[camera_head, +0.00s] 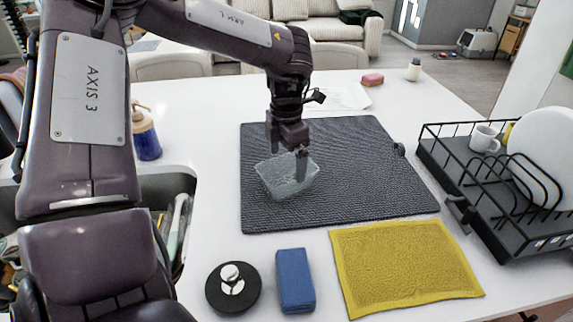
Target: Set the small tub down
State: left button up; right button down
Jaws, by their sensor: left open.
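The small tub (284,181) is clear and box-shaped. It sits tilted-looking on the left half of the dark drying mat (370,195); I cannot tell whether its base rests fully on the mat. My left gripper (286,165) points down at the tub, with its fingers apart at the tub's rim. One finger overlaps the tub's right side in the picture. The jaws are open. My right gripper is not in view.
A black dish rack (480,215) with a white mug (485,138) and a plate (545,150) stands at the right. A yellow cloth (405,265), a blue sponge (295,280) and a round black item (233,288) lie in front. The sink (180,185) is at left.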

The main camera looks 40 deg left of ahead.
pick_arm(q)
notch_tip(320, 180, up, 9)
jog(key=shift+p, duration=0.3)
jog(key=shift+s+f, duration=0.1)
jog(key=shift+f, duration=0.05)
dwell(0.4)
